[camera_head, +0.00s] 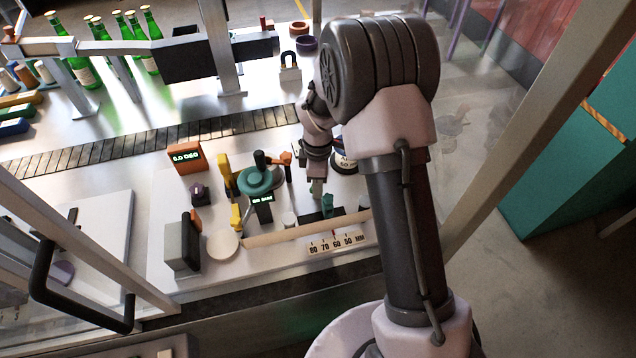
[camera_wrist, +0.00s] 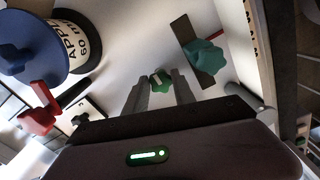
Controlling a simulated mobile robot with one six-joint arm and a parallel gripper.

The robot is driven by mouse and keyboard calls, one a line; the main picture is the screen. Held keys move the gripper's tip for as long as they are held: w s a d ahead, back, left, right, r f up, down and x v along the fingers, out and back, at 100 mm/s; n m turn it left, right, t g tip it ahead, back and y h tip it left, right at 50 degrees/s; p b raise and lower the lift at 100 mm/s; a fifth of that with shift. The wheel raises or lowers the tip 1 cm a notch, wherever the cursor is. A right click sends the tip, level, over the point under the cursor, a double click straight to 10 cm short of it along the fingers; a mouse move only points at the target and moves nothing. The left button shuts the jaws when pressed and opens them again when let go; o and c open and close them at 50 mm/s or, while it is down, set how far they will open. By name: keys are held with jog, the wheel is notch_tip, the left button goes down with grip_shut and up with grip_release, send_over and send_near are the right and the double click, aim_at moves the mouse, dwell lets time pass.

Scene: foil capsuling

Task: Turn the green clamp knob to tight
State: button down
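In the wrist view a small green knob (camera_wrist: 160,80) with a pale mark shows between my fingertips. A larger teal star-shaped knob (camera_wrist: 205,57) sits on a dark block to its right, near a red pointer. In the head view a green knob (camera_head: 327,200) sits on a dark block behind the millimetre scale. My gripper (camera_head: 316,190) points down just behind and left of it. In the wrist view my gripper (camera_wrist: 160,90) has its two fingers apart. I cannot tell whether they touch the small knob. The knobs' tight marks are not readable.
The white scale (camera_head: 336,242) lies in front, its red pointer near 60. A round teal device (camera_head: 258,180) with a small display stands to the left. A labelled dark blue spool (camera_wrist: 35,45) and a red handle (camera_wrist: 38,118) stand close beside my gripper. A conveyor (camera_head: 150,142) runs behind.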

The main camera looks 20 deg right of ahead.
jog(key=shift+m, duration=0.3)
jog(key=m+b, duration=0.1)
jog(key=m, duration=0.2)
jog(key=shift+m, duration=0.4)
jog(key=m+b, duration=0.1)
jog(key=m, duration=0.3)
jog(key=shift+s+a+b, duration=0.1)
jog(key=shift+b, duration=0.25)
jog(key=m+b, duration=0.1)
jog(key=m, duration=0.4)
jog(key=shift+a, duration=0.1)
jog(key=shift+a+m+b, duration=0.1)
jog(key=shift+m+b, duration=0.75)
jog(key=shift+m, duration=1.35)
jog(key=c, duration=1)
grip_release()
jog(key=shift+c, duration=0.2)
